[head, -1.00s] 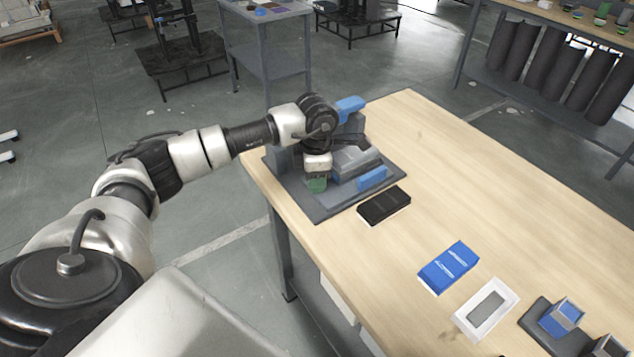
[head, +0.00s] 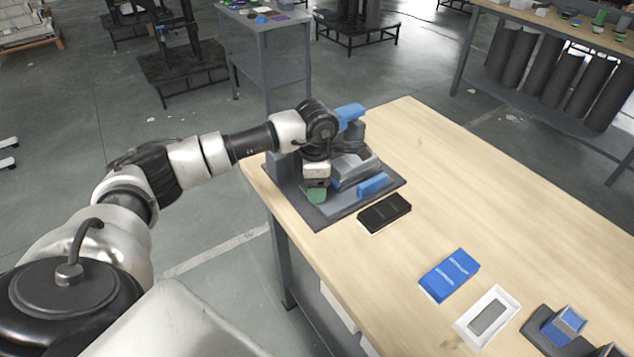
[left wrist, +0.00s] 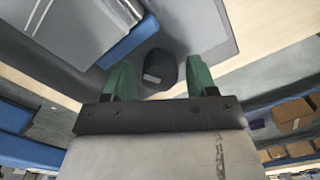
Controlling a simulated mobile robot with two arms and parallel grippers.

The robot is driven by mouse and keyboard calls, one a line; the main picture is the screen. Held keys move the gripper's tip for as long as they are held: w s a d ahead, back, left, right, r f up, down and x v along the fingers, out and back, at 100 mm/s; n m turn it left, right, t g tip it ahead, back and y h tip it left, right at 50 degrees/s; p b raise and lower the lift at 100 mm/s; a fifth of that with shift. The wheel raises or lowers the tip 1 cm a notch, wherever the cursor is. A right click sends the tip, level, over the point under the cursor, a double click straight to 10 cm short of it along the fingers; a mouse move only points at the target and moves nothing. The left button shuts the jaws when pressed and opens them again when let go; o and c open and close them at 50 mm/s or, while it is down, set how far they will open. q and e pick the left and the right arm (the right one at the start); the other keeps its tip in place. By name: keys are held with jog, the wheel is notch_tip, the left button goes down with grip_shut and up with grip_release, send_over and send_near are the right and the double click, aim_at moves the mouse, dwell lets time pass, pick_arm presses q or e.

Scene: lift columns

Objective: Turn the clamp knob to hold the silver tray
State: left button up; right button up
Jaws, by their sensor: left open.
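The silver tray (head: 354,166) sits in a grey clamp fixture with blue jaw pieces (head: 373,185) at the table's far left end. It also shows at the upper left of the left wrist view (left wrist: 82,22), beside a blue strip. The dark clamp knob (left wrist: 160,67), with a pale mark on it, is at the top middle of the left wrist view; in the head view I cannot make it out behind the gripper. My left gripper (head: 317,195) points down at the fixture's near side. Its green fingers are open, one on each side of the knob, with gaps visible. My right gripper is not in view.
A black box (head: 384,213) lies just right of the fixture's base plate (head: 325,213). A blue box (head: 449,274), a white tray with a grey insert (head: 487,318) and a dark stand with a blue block (head: 562,326) lie nearer. The table's right side is clear.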

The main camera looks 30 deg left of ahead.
pick_arm(q)
jog(key=shift+r+p, duration=2.05)
jog(key=shift+r, duration=1.45)
